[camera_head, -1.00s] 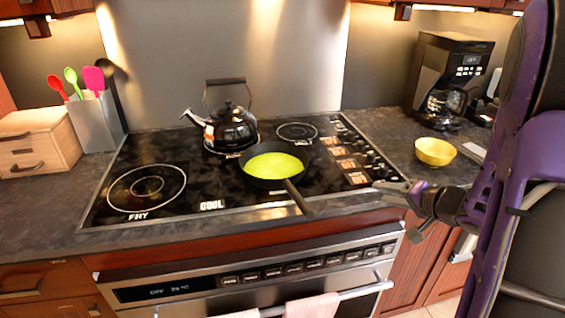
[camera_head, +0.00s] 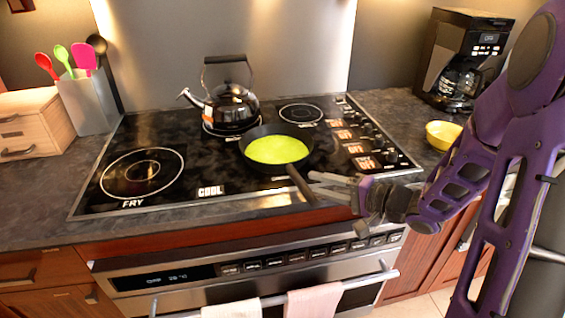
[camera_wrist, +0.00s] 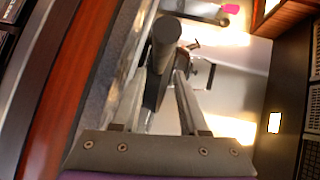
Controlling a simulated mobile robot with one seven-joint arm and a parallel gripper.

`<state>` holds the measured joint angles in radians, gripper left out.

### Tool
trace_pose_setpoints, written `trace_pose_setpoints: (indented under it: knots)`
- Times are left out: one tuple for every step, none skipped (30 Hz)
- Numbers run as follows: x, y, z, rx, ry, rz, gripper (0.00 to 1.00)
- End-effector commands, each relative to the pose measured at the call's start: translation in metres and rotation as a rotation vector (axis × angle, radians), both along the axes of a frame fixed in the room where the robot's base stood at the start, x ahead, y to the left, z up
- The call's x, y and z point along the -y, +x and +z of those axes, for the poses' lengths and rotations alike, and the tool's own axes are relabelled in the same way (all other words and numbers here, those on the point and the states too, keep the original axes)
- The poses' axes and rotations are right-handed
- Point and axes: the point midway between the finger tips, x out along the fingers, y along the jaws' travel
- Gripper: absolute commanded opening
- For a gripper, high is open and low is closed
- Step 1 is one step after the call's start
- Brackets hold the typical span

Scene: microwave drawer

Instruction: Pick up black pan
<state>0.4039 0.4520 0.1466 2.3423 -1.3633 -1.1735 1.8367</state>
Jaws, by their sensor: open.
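The black pan (camera_head: 256,168) with a bright green inside sits on the cooktop's front middle, its handle (camera_head: 297,184) pointing forward and right past the cooktop's front edge. My gripper (camera_head: 314,185) is open and reaches from the right, its fingertips at the handle. In the wrist view, the dark round handle end (camera_wrist: 166,32) shows between the two fingers of my gripper (camera_wrist: 160,82), near the tips. I cannot tell whether a finger touches it. The pan's bowl cannot be made out clearly in the wrist view.
A black kettle (camera_head: 231,106) stands behind the pan. A yellow bowl (camera_head: 443,134) and a coffee maker (camera_head: 460,60) are at the right. A utensil holder (camera_head: 88,104) and wooden box (camera_head: 33,126) are at the left. The oven front (camera_head: 240,272) lies below my gripper.

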Motion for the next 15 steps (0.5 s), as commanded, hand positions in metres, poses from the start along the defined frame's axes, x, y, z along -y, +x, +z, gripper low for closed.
trace_pose_setpoints:
  knots:
    - [-0.007,0.004,-0.003,0.001,0.0,0.004,0.43]
    - [-0.009,0.006,-0.003,0.002,0.0,0.002,0.43]
    - [-0.011,0.008,-0.004,0.001,-0.001,0.0,0.43]
    - [-0.013,0.009,-0.004,0.001,-0.001,0.0,0.43]
    - [-0.014,0.01,-0.005,0.0,-0.001,0.0,0.43]
    - [-0.015,0.011,-0.005,0.0,-0.001,0.0,0.43]
    - [-0.017,0.011,-0.006,0.001,0.0,0.001,0.43]
    - [-0.019,0.013,-0.007,0.001,0.0,0.001,0.43]
    - [-0.022,0.015,-0.008,0.001,0.0,0.001,0.43]
    - [-0.026,0.018,-0.01,0.001,0.0,0.002,0.43]
    - [-0.03,0.02,-0.011,0.001,-0.001,0.003,0.43]
    - [-0.035,0.024,-0.013,0.001,-0.001,0.003,0.43]
    - [-0.039,0.027,-0.014,0.001,0.0,0.003,0.43]
    - [-0.043,0.029,-0.015,0.001,0.0,0.003,0.43]
    - [-0.047,0.032,-0.015,0.002,0.0,0.002,0.43]
